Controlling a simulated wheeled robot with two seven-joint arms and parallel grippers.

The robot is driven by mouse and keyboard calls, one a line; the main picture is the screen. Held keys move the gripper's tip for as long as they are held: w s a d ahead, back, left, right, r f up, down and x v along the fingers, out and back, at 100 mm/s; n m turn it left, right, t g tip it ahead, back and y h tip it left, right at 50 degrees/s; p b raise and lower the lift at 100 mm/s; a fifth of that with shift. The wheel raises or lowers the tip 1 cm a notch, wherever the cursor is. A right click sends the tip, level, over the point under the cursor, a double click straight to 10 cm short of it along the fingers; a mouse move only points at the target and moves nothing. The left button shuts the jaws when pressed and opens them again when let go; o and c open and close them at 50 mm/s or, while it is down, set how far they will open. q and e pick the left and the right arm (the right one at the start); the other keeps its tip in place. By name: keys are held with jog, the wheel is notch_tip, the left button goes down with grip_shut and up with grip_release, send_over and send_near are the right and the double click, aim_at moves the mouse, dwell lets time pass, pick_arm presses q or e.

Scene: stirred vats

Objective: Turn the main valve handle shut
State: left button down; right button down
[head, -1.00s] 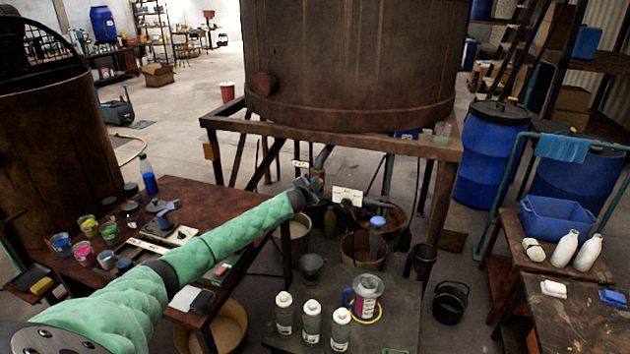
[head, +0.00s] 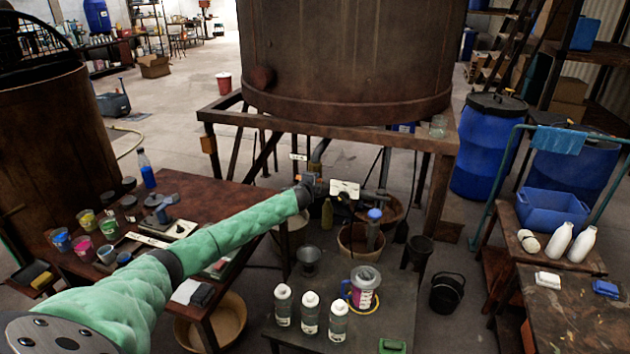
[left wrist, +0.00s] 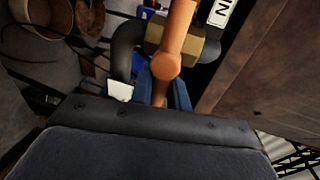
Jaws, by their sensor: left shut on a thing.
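The main valve handle is an orange lever (left wrist: 174,50) in the left wrist view, lying across a brass-coloured valve body (left wrist: 188,45) on a dark pipe. In the head view my left gripper (head: 309,183) is under the front edge of the big tank's stand, where the handle is mostly hidden. My right gripper is not in view.
A large rusty tank (head: 345,60) stands on a frame (head: 330,133) above the valve. White bottles (head: 310,316) and a jug (head: 363,290) stand on the low table in front. A dark table (head: 190,195) with cups lies under my left arm.

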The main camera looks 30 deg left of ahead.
pick_arm(q)
jog(key=shift+d+f, duration=0.1)
jog(key=shift+f, duration=0.05)
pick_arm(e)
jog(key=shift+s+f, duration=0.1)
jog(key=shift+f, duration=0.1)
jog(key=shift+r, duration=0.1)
pick_arm(q)
jog(key=c, duration=1.5)
grip_release()
jog(key=shift+o, duration=0.5)
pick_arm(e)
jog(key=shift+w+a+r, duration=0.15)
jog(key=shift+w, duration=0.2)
